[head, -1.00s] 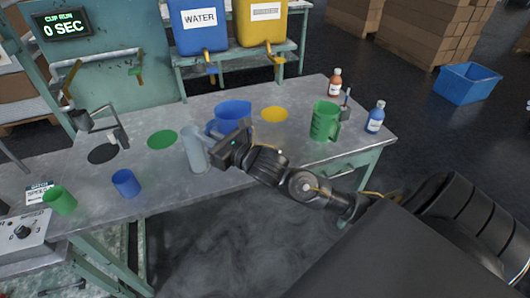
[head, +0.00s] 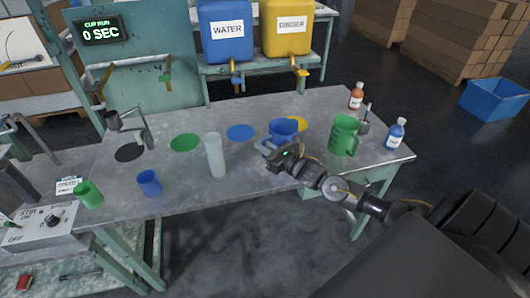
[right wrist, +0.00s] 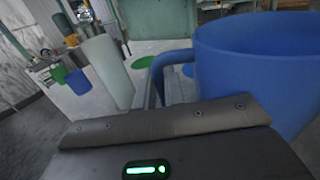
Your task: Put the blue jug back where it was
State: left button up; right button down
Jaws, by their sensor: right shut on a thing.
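The blue jug (head: 284,128) is upright over the right half of the bench, partly in front of the yellow disc (head: 299,124). My right gripper (head: 274,152) is shut on the jug's handle, on the jug's left side. The right wrist view shows the jug (right wrist: 255,65) close up with its handle at the jaws (right wrist: 160,90). I cannot tell whether its base touches the bench. The blue disc (head: 241,132) on the bench is bare, left of the jug. My left gripper is not in view.
A clear cylinder (head: 215,156) stands left of my gripper. A green jug (head: 343,136), an orange bottle (head: 356,96) and a blue bottle (head: 396,134) stand to the right. A bare green disc (head: 185,142), blue cup (head: 149,183) and green cup (head: 88,194) are left.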

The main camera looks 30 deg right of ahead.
jog(key=shift+w+d+f+p, duration=0.1)
jog(key=shift+f+p, duration=0.1)
jog(key=shift+f, duration=0.35)
jog(key=shift+s+d+f+p, duration=0.1)
jog(key=shift+f+p, duration=0.15)
jog(key=shift+f, duration=0.25)
jog(key=shift+w+d+f+p, duration=0.1)
jog(key=shift+f+p, duration=0.1)
jog(key=shift+f, duration=0.6)
jog(key=shift+f, duration=0.2)
jog(key=c, duration=1.5)
grip_release()
jog(key=shift+r, duration=0.15)
